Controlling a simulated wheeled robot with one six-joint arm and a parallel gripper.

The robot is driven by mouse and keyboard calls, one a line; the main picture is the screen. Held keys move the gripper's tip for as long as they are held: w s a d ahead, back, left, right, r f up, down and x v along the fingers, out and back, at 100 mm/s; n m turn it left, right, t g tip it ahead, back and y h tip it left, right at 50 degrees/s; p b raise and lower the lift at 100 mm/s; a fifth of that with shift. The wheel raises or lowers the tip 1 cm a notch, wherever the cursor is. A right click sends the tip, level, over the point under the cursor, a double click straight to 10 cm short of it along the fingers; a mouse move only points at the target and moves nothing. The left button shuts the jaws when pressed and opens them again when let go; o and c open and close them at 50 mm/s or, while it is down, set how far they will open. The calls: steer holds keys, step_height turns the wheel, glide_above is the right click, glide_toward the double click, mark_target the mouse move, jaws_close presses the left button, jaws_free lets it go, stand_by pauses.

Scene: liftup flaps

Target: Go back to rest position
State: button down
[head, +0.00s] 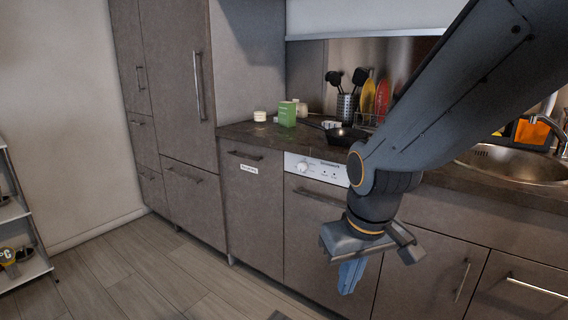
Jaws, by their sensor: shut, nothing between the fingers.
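My gripper (350,276) hangs at the end of my dark grey arm at the right of the head view. Its blue fingers point down and are together, with nothing between them. It is in front of the lower cabinets, below the counter's front edge. It covers part of the dishwasher (318,205) front and the cabinet beside it. It looks apart from them, but the exact distance is hard to tell.
The dark counter (240,131) carries a green box (287,114), a black pan (347,134) and a utensil holder (346,106). A sink (510,163) is at the right. Tall cabinets (175,85) stand left. The wooden floor (135,270) is clear; a shelf (22,268) stands at the left edge.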

steer(key=s+r+m+g, duration=0.1)
steer(key=s+r+g, duration=0.1)
steer(key=s, duration=0.7)
steer(key=d+r+m+p, duration=0.2)
steer(key=d+r+p, duration=0.5)
steer(key=p, duration=0.9)
steer(key=shift+w+d+r+h, duration=0.25)
steer(key=shift+w+r+h, duration=0.05)
steer(key=shift+w+r, duration=0.1)
